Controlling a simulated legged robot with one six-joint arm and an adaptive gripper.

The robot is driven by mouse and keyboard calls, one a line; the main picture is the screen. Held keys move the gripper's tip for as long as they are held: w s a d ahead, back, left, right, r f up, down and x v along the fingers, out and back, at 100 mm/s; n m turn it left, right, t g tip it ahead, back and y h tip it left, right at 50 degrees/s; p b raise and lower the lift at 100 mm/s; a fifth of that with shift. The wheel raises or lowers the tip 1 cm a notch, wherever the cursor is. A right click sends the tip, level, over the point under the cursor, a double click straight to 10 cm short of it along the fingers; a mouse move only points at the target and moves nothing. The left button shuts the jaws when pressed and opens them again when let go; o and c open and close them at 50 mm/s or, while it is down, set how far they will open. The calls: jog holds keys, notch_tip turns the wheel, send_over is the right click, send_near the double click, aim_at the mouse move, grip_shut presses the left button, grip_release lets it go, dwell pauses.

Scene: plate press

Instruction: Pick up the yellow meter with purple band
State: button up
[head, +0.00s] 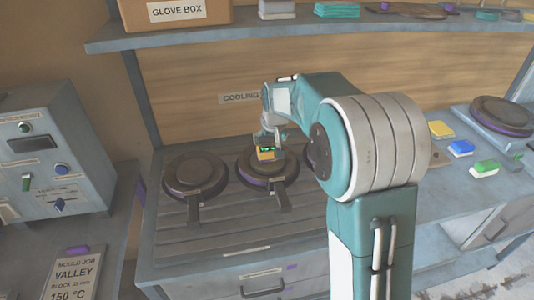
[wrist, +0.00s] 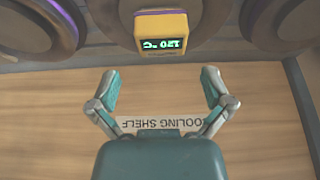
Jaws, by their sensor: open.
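The yellow meter (head: 264,155) sits at the middle round plate press (head: 250,182) on the bench in the head view. In the wrist view the meter (wrist: 162,28) is at the top centre, with a purple band along its upper edge and a dark display with green digits, upside down. My gripper (wrist: 161,88) is open and empty, its two teal fingertips spread wider than the meter and apart from it. In the head view my gripper (head: 270,135) is close to the meter, small and partly merged with it, so contact is hard to judge there.
Another round press (head: 195,175) stands left of the middle one; my arm partly hides a third. Yellow, blue and green blocks (head: 461,147) lie on the right bench. A shelf (head: 220,35) crosses above, and a control cabinet (head: 50,155) stands at left.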

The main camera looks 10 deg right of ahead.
aim_at(267, 148)
jog(key=x, duration=0.3)
jog(key=shift+w+f, duration=0.15)
jog(key=shift+f, duration=0.2)
jog(key=shift+w+x, duration=0.2)
jog(key=shift+x, duration=1.15)
jog(key=shift+w+x, duration=0.2)
jog(key=shift+x, duration=1.2)
jog(key=shift+a+r, duration=0.1)
jog(key=shift+r, duration=0.15)
jog(key=c, duration=0.9)
